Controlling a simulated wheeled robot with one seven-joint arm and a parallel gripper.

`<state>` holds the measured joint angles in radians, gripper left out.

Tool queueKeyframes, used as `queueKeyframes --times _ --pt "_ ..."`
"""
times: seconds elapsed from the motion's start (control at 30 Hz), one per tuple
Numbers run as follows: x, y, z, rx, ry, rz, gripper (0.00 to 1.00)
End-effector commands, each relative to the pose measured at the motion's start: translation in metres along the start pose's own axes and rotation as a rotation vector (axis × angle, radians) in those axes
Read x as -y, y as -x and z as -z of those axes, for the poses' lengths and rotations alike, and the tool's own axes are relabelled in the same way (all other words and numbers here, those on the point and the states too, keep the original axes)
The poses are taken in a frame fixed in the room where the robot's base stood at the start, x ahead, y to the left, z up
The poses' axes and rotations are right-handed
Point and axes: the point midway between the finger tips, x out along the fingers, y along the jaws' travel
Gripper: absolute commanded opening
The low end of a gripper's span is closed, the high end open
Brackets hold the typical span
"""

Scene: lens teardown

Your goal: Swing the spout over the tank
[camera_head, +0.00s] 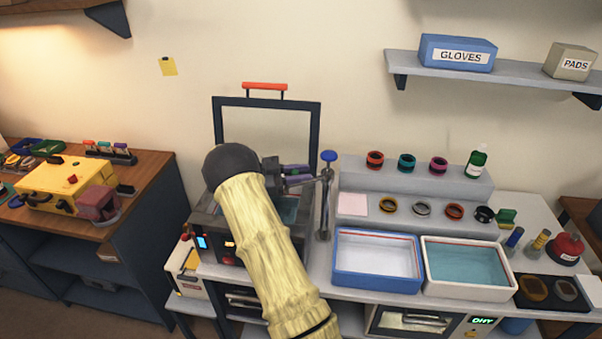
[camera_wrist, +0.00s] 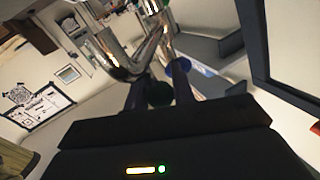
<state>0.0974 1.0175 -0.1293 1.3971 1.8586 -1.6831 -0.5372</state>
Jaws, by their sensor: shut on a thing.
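The chrome spout (camera_head: 308,180) runs left from the top of an upright chrome post (camera_head: 325,205) with a blue knob (camera_head: 328,156). My gripper (camera_head: 287,177) is shut on the spout, near the right side of the open tank (camera_head: 206,222). In the wrist view, the bent chrome spout (camera_wrist: 128,68) shows just ahead of my gripper (camera_wrist: 165,80). The tank is a dark box with its framed lid (camera_head: 268,102) raised behind it. My arm covers much of the tank, and the spout's outlet end is hidden in the head view.
A blue tray (camera_head: 335,272) and a white tray (camera_head: 427,282) of liquid stand right of the post. A stepped rack (camera_head: 350,179) with several rings stands behind them. A wooden bench (camera_head: 155,175) with a yellow machine (camera_head: 65,188) is at left.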

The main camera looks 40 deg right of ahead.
Motion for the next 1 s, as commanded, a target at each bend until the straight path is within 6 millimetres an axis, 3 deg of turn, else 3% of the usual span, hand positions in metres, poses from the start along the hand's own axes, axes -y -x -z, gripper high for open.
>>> queueKeyframes --times 0.3,0.33,0.4,0.43,0.77,1.0 --pt "0.0 0.0 0.0 0.001 0.0 -0.003 0.0" --pt "0.0 -0.001 0.0 0.001 0.0 -0.003 0.31" --pt "0.0 -0.001 0.0 0.0 0.0 -0.003 0.45" --pt "0.0 -0.001 0.0 0.0 0.0 -0.003 0.46" --pt "0.0 0.002 -0.001 0.0 0.0 -0.001 0.46" --pt "0.0 0.03 -0.003 0.001 -0.002 0.0 0.46"
